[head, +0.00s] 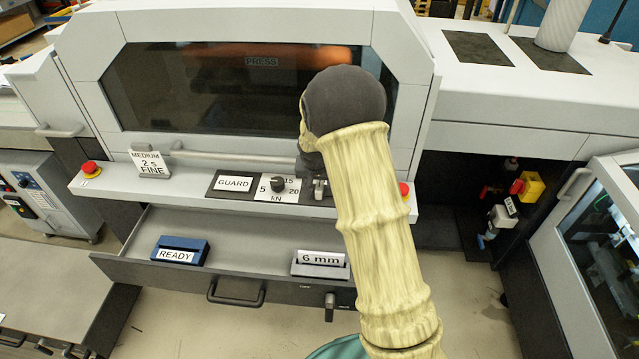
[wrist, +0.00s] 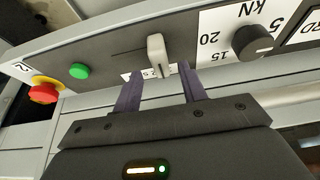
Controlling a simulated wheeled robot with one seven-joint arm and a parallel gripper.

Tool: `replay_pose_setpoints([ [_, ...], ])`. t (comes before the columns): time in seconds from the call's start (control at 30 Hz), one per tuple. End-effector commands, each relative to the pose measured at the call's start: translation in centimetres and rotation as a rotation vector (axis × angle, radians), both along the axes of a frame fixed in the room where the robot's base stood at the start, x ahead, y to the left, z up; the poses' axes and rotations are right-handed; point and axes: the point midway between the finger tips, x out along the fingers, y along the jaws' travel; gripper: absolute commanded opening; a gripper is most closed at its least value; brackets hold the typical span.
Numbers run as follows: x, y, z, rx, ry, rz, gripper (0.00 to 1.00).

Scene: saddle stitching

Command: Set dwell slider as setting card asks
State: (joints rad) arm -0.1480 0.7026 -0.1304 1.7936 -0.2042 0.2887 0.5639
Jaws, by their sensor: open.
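The dwell slider's light grey handle (wrist: 157,55) stands up from a dark slot in the panel, in the wrist view. My gripper (wrist: 161,72) is open, with one dark finger on each side of the handle's lower end. I cannot tell whether either finger touches it. A white scale strip beside the slot is partly covered by the fingers and handle, so its marks are not readable. In the head view my arm covers most of this area.
A kN dial (head: 277,183) sits left of the slider, by a "GUARD" label (head: 234,184). A green button (wrist: 79,71) and red stop button (wrist: 44,90) lie beyond the slot.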

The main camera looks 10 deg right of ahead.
Motion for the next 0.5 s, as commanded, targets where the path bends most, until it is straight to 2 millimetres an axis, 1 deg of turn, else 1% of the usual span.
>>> replay_pose_setpoints([
  [0.1, 0.5, -0.2, -1.5, 0.0, 0.003, 0.001, 0.42],
  [0.23, 1.1, -0.4, -2.9, -0.001, 0.002, 0.001, 0.42],
  [0.33, 1.4, -0.5, -3.6, -0.001, 0.001, 0.001, 0.42],
  [0.5, 1.5, -0.5, -3.9, 0.0, -0.001, 0.001, 0.42],
])
